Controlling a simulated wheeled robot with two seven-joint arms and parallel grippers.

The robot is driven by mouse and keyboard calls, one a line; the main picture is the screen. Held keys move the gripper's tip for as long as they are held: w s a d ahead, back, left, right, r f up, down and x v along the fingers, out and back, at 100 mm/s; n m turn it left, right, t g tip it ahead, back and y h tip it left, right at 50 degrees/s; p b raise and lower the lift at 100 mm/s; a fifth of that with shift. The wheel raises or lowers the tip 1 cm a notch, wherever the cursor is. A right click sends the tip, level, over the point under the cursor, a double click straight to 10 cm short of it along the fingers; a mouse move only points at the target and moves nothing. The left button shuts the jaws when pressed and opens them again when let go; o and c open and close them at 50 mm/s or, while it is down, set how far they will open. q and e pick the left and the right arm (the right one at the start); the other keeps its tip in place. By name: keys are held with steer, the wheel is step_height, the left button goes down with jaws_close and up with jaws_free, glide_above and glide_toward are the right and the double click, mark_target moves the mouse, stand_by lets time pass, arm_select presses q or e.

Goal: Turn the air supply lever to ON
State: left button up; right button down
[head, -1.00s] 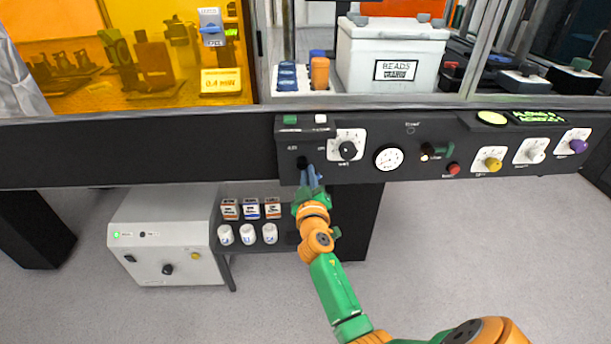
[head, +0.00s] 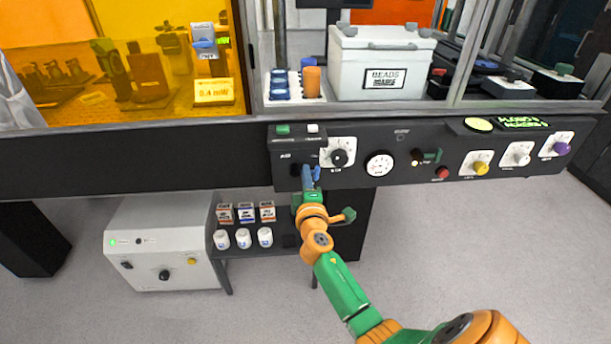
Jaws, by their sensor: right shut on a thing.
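The air supply lever (head: 296,170) is a small dark part at the left end of the black control panel, beside a label that seems to read AIR. My right gripper (head: 309,178) reaches up to it from below, with its blue fingers against the panel front. The fingers are shut on the lever and cover most of it, so its exact angle cannot be told. My left gripper is not in view.
Right of the lever the panel holds a black knob (head: 339,158), a round gauge (head: 380,164), a green-handled valve (head: 432,156), a red button (head: 442,173) and several coloured knobs. A grey box (head: 165,240) and a shelf with small jars (head: 243,238) stand below.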

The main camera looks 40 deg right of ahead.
steer(key=shift+r+n, duration=0.15)
steer(key=shift+n, duration=0.45)
steer(key=c, duration=0.9)
jaws_free()
steer(key=v, duration=0.7)
steer(key=shift+s+p, duration=0.1)
steer(key=shift+p, duration=0.3)
